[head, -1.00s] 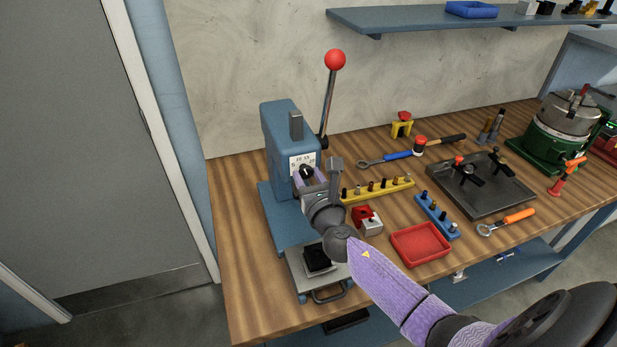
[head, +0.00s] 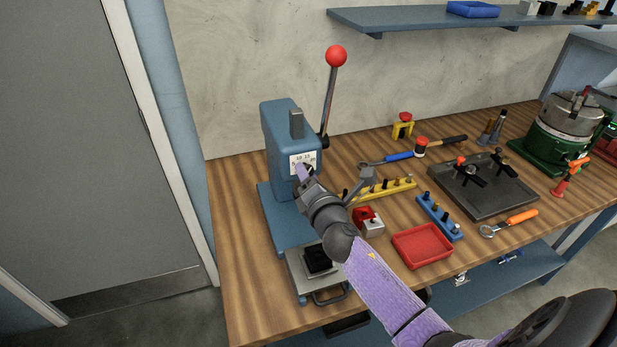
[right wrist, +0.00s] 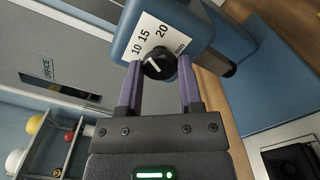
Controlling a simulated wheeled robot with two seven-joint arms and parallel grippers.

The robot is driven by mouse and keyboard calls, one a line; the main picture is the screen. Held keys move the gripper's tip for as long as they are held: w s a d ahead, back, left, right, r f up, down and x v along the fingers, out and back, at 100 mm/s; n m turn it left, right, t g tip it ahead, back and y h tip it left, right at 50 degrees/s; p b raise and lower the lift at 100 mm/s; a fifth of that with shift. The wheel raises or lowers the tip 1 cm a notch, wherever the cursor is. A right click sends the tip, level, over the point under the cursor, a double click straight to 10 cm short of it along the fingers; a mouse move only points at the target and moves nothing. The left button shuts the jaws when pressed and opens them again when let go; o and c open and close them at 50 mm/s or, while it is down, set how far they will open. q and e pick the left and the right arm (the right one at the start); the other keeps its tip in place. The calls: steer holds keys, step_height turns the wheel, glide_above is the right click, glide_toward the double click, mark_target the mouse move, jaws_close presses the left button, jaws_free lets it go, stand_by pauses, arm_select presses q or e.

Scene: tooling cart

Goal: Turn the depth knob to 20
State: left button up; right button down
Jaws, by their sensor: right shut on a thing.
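The blue press (head: 283,135) stands at the left of the bench with a white dial plate (head: 299,158) on its front. In the right wrist view the plate (right wrist: 150,30) reads 10, 15, 20 and mm. The black depth knob (right wrist: 160,66) sits at the plate's lower edge with a short white mark on its face. I cannot tell for sure which number the mark points to. My right gripper (head: 303,172) is at the dial, its purple fingers (right wrist: 160,82) shut on the knob from both sides. In the head view the gripper hides most of the knob. My left gripper is not in view.
A lever with a red ball (head: 336,56) rises beside the press. A yellow rack (head: 385,189), a red-and-grey block (head: 368,222), a blue rack (head: 438,217) and a red tray (head: 422,246) lie right of my arm. Bare wood shows left of the press.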

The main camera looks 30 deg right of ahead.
steer(key=shift+m, duration=3.7)
steer(key=shift+c, duration=1.3)
jaws_free()
steer(key=v, duration=1)
